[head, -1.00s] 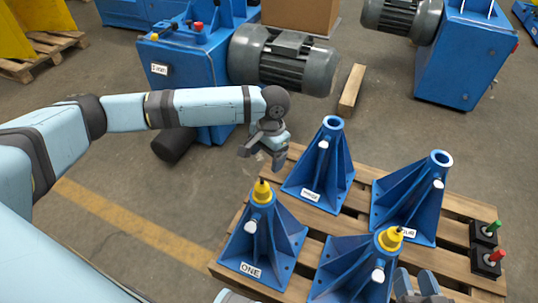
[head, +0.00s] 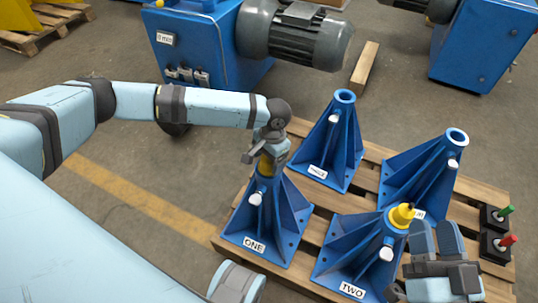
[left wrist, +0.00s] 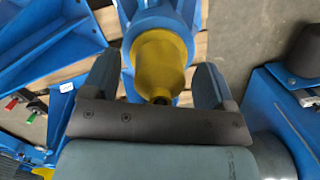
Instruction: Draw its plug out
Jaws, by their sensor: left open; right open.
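The blue stand labelled ONE (head: 268,225) is upright on a pallet, with a yellow plug (head: 266,166) in its top. My left gripper (head: 267,160) is over that top, with its fingers on either side of the plug. In the left wrist view the yellow plug (left wrist: 158,62) lies between the two open fingers, with gaps visible beside it. The blue stand labelled TWO (head: 352,250) also has a yellow plug (head: 401,215) in its top. My right gripper (head: 434,232) is open and empty, just right of that plug in the picture.
Two more blue stands (head: 335,145) (head: 425,175) with open tops are behind on the wooden pallet (head: 228,240). Two black boxes with a green handle (head: 507,210) and a red handle (head: 508,241) sit at its right edge. A blue machine with a grey motor (head: 300,35) stands behind.

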